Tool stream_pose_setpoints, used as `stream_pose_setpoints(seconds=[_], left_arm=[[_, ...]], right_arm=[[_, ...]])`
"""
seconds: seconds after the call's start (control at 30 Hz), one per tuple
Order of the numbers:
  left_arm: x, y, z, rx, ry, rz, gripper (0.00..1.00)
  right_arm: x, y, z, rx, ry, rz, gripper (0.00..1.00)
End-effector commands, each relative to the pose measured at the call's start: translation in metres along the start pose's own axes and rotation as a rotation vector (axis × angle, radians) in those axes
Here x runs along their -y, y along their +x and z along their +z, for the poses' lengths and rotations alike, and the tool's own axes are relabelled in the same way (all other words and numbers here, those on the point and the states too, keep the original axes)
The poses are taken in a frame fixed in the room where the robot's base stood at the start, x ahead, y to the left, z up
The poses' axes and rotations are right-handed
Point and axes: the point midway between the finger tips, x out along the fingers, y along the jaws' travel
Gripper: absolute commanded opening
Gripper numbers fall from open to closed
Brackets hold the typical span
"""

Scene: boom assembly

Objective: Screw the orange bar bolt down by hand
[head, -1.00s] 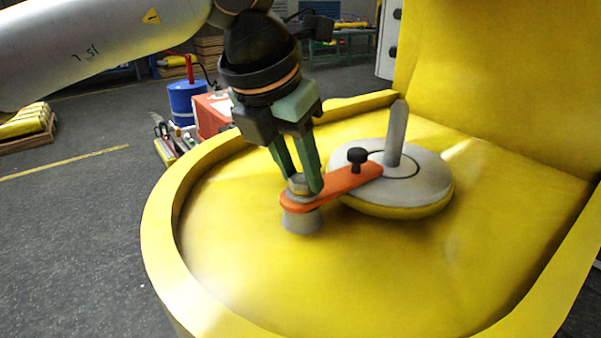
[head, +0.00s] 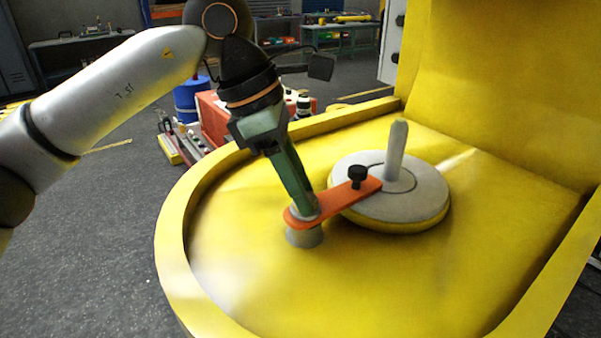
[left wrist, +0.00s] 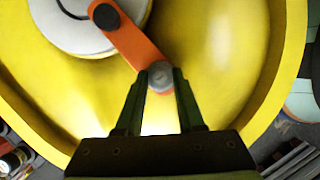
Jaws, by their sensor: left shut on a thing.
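The orange bar (head: 338,200) spans from a short grey post (head: 305,237) to a round grey-topped disc (head: 425,199). A grey bolt (left wrist: 160,75) sits at the bar's near end. My left gripper (head: 307,208) points down at that end, its green fingers shut on the bolt head. In the left wrist view the fingers (left wrist: 161,85) stand on either side of the bolt. The fingers hide most of the bolt in the head view. A black knob (head: 357,173) stands on the bar's other end. My right gripper is not in view.
All this sits in a yellow shell with a raised curved rim (head: 176,240) and a tall yellow wall (head: 500,80) behind. A grey pin (head: 396,150) rises from the disc. The yellow floor in front is clear. A blue barrel (head: 190,100) stands beyond the rim.

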Motion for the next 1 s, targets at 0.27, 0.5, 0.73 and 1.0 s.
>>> stream_pose_setpoints(seconds=[0.27,0.5,0.73,1.0], left_arm=[[-0.0033,-0.0044,0.0028,0.008,0.243,-0.093,0.0],[-0.0047,-0.0038,0.0034,0.008,0.454,-0.179,0.0],[-0.0057,-0.0041,0.0046,0.006,0.656,-0.261,0.0],[-0.0072,-0.0042,0.006,0.004,0.891,-0.355,0.0]], right_arm=[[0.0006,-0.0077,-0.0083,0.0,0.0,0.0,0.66],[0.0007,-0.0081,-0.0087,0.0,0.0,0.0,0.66],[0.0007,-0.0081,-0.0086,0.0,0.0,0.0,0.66],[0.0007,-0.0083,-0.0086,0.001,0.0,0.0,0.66]])
